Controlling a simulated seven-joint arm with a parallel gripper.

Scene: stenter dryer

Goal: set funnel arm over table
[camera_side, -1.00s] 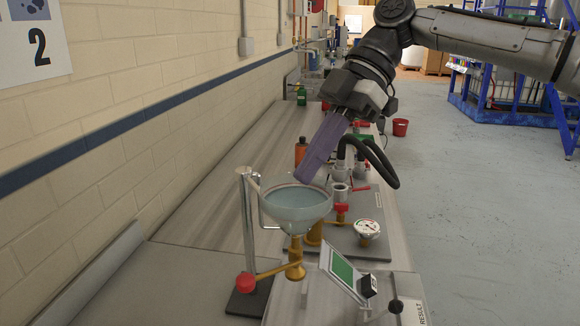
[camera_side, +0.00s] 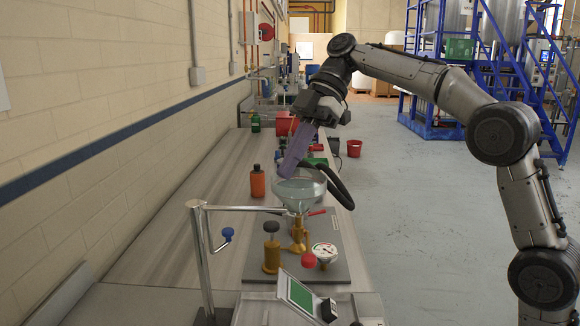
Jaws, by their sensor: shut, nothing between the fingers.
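The funnel (camera_side: 300,192) is a pale translucent bowl with a brass stem (camera_side: 298,238) below it. It sits at the end of a thin horizontal metal arm (camera_side: 248,209) that runs right from an upright metal post (camera_side: 203,262). The funnel stands above a grey base plate (camera_side: 342,270) on the table (camera_side: 165,248). My gripper (camera_side: 288,174) has long purple fingers, shut and empty, pointing down at the funnel's back rim. I cannot tell if the fingertips touch it. The exact gap between stem and plate is unclear.
A gauge (camera_side: 325,253), a brass cylinder with a dark knob (camera_side: 271,248) and a red knob (camera_side: 308,260) stand near the funnel. A display unit (camera_side: 301,296) is in front. An orange bottle (camera_side: 257,182) stands behind left. A black hose (camera_side: 338,187) curves at right.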

